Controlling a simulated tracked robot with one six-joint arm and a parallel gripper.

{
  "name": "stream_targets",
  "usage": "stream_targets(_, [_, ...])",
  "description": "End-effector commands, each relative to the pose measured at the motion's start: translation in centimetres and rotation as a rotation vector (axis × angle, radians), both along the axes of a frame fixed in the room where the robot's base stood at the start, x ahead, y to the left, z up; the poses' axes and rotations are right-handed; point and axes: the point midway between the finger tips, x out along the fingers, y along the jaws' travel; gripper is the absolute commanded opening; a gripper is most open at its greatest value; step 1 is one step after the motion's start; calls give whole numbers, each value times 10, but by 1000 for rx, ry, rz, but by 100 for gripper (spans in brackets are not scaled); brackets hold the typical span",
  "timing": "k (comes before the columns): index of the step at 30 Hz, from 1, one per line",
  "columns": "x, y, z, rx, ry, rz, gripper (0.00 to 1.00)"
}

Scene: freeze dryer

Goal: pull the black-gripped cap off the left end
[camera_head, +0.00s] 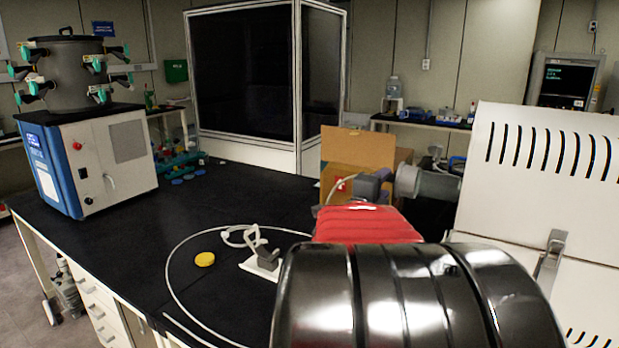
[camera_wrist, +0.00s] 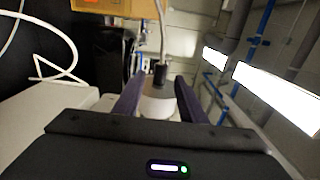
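My gripper (camera_head: 370,188) is just left of this cap, with dark purple fingers, partly hidden by my red and black arm. In the wrist view, the fingers of my gripper (camera_wrist: 161,84) are apart, one on each side of a pale round body with a black grip (camera_wrist: 160,73). Gaps show beside the black grip. I cannot tell whether either finger touches the pale body.
The white slotted machine (camera_head: 545,190) stands close on the right. A cardboard box (camera_head: 355,152) is behind the gripper. A white hose, a yellow disc (camera_head: 205,259) and a small white stand (camera_head: 262,258) lie on the black bench (camera_head: 130,255). The bench's left middle is clear.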

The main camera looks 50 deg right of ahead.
Motion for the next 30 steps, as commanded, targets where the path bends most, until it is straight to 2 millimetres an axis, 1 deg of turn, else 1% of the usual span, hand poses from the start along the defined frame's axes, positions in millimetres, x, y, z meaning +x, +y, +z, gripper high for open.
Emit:
stream_targets(3, [1, -11, 0, 1, 0, -1, 38])
stream_targets(18, [7, -51, -1, 1, 1, -1, 38])
stream_targets(24, [9, -59, -1, 2, 0, -1, 38])
stream_targets(30, [9, -60, -1, 1, 0, -1, 38])
